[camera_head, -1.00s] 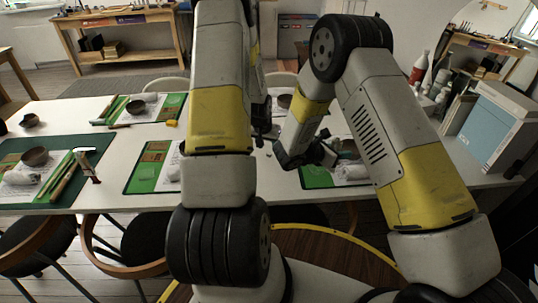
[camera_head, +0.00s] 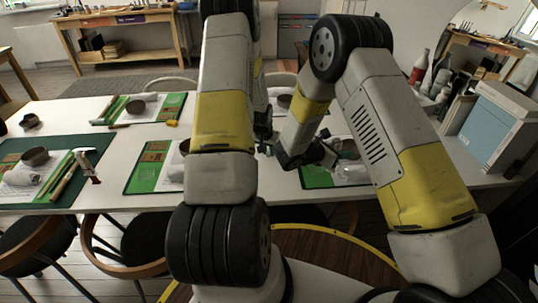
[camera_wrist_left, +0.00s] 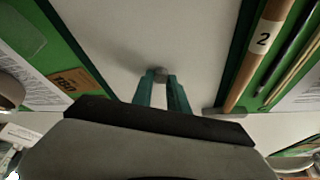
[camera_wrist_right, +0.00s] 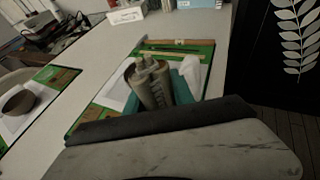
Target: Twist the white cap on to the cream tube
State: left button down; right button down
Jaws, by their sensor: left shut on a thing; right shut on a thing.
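My left gripper (camera_wrist_left: 160,84) has its teal fingers closed on a small pale cap (camera_wrist_left: 160,71) above the bare white table. In the head view the left gripper (camera_head: 266,140) is mostly hidden behind my left arm, and I cannot make out the cap there. My right gripper (camera_wrist_right: 158,92) is shut on a cream-grey tube (camera_wrist_right: 147,80), held over a green mat. In the head view the right gripper (camera_head: 325,152) is to the right of the left one. The cap and tube are apart.
The long white table (camera_head: 110,195) carries several green place mats with papers, bowls and tools. A pale blue box (camera_head: 490,125) and bottles stand at the right end. Bare table lies between the mats.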

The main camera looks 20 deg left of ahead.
aim_at(269, 153)
dwell(0.3)
pick_arm(q)
notch_tip(269, 153, up, 10)
dwell(0.5)
pick_arm(e)
jog(key=c, duration=1.6)
grip_release()
grip_shut()
